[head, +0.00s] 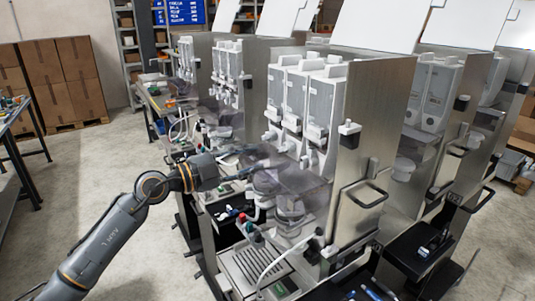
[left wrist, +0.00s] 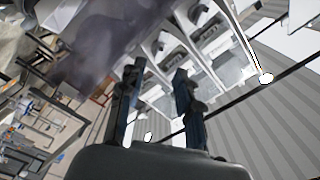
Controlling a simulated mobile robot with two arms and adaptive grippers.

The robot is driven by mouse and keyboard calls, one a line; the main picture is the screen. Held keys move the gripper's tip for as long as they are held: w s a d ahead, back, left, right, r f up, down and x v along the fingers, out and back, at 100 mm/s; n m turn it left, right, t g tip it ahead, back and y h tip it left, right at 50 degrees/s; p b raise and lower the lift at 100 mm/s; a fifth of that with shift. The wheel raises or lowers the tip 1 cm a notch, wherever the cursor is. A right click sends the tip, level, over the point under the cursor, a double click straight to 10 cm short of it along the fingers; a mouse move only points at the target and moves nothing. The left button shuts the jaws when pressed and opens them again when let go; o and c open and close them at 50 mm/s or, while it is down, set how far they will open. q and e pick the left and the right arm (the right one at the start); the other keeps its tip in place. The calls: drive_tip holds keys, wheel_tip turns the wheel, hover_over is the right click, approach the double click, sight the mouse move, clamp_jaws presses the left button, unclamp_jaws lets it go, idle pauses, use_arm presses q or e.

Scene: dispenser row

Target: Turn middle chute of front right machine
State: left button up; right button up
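The nearest machine (head: 349,190) is a steel dispenser with three white canisters side by side. Its middle chute (head: 288,147) is a small white spout low on the canister front, between two similar chutes. My left gripper (head: 250,172) is in front of and below the chutes, close to a smoky transparent cover, and apart from the middle chute as far as I can tell. In the left wrist view, its two dark fingers (left wrist: 158,80) are spread with nothing between them. White chutes and canisters (left wrist: 175,40) show tilted beyond the fingertips. My right gripper is not visible.
A drip tray (head: 251,268) and a white hose lie below the canisters. A side handle (head: 364,197) sticks out from the steel panel. More dispensers stand behind and to the right. Stacked cardboard boxes (head: 62,80) are at the far left; the floor (head: 95,175) there is clear.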

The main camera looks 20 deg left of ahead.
use_arm(q)
drive_tip(key=shift+v, duration=1.25)
drive_tip(key=shift+d, duration=0.1)
